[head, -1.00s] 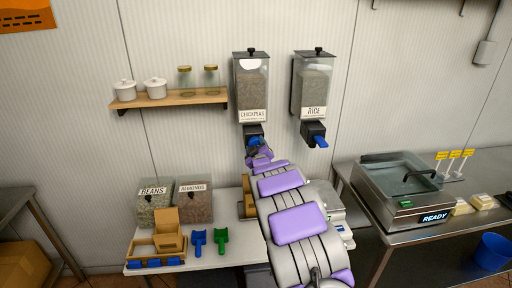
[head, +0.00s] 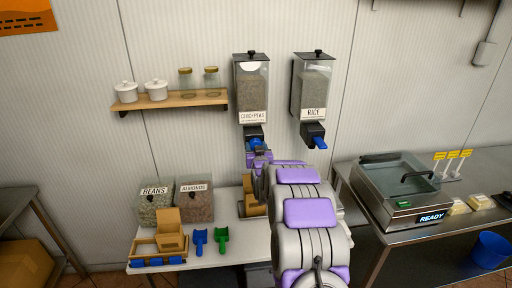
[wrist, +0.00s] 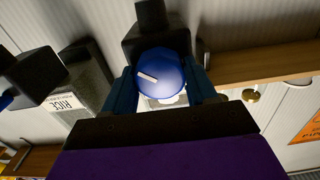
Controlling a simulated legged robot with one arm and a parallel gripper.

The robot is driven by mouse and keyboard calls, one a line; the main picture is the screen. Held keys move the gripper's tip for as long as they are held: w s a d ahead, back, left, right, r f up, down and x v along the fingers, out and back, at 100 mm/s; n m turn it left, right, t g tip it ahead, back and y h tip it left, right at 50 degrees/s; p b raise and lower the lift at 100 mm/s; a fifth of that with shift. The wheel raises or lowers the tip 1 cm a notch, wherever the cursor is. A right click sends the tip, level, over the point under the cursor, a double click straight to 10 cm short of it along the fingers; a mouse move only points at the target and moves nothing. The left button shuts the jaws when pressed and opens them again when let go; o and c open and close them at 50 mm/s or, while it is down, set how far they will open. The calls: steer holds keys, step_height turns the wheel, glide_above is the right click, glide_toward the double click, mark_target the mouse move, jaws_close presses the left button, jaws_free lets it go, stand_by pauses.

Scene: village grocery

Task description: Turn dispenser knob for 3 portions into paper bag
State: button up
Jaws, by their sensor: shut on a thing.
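The chickpeas dispenser (head: 252,88) hangs on the wall, with a dark outlet and a blue knob (head: 256,142) below it. In the wrist view the round blue knob (wrist: 158,76) has a white marker line, tilted, running from upper left to lower right. My gripper (wrist: 161,88) is shut on the knob, one dark blue finger at each side. In the head view my gripper (head: 257,149) is small and partly hidden by my wrist. A brown paper item (head: 249,203), probably the bag, stands on the white table below the outlet, mostly hidden by my arm; its contents cannot be seen.
The rice dispenser (head: 315,90) with its blue lever hangs to the right. A shelf (head: 185,99) with pots and jars is at left. Bins of beans (head: 154,208) and almonds (head: 195,207) and two scoops (head: 222,240) are on the table. A metal machine (head: 395,195) stands right.

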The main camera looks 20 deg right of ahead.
steer(key=shift+f+m+b, duration=0.2)
steer(key=shift+m+b, duration=1.35)
steer(key=shift+m, duration=3.25)
steer(key=o, duration=1.1)
steer(key=shift+d, duration=0.1)
steer(key=shift+c, duration=0.2)
steer(key=shift+r, duration=0.1)
steer(key=p+v, duration=0.2)
steer(key=v, duration=1.5)
steer(key=shift+s, duration=0.2)
